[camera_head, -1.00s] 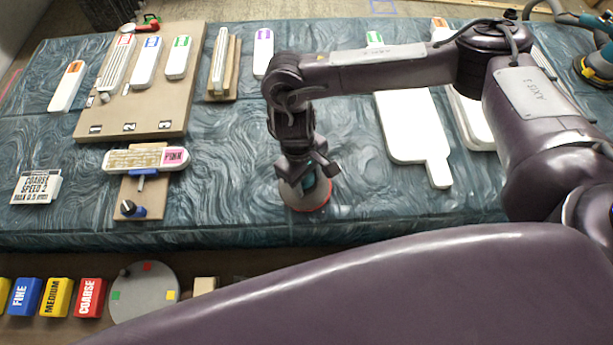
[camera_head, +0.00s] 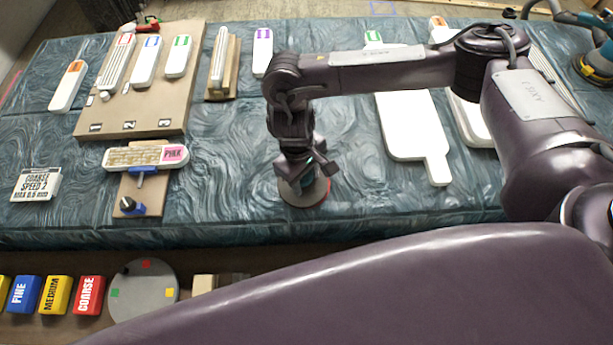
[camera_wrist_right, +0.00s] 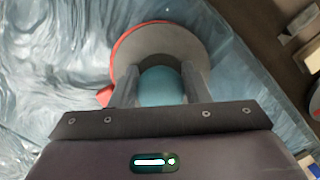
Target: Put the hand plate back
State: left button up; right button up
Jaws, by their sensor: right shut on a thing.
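The hand plate (camera_head: 318,192) is a round grey disc with a red rim and a teal knob. It sits at the front middle of the blue-grey marbled table in the head view. My right gripper (camera_head: 303,168) points down over it, shut on the teal knob. The right wrist view shows the knob (camera_wrist_right: 160,86) between the two fingers (camera_wrist_right: 160,90), with the disc (camera_wrist_right: 185,42) beyond them. I cannot tell whether the disc touches the table. My left gripper is not in view.
A round grey plate with coloured squares (camera_head: 144,292) lies on the lower shelf beside coloured blocks (camera_head: 88,296). A clamped pink-labelled piece (camera_head: 140,157) and a board with labelled bars (camera_head: 150,115) stand left. A white paddle (camera_head: 412,125) lies right. Table around the disc is clear.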

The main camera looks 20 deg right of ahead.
jog(key=shift+s+d+f, duration=0.1)
jog(key=shift+s+f, duration=0.3)
jog(key=shift+f, duration=0.4)
jog(key=o, duration=0.9)
jog(key=shift+o, duration=1)
jog(key=r, duration=0.1)
jog(key=w+r, duration=0.1)
jog(key=r+p, duration=0.1)
jog(key=r, duration=0.1)
jog(key=shift+w+a+r, duration=0.1)
jog(key=shift+w+a, duration=0.15)
jog(key=shift+w, duration=0.05)
jog(key=r, duration=0.4)
jog(key=shift+s+a+r, duration=0.15)
jog(key=shift+a+r, duration=0.05)
jog(key=shift+r, duration=0.3)
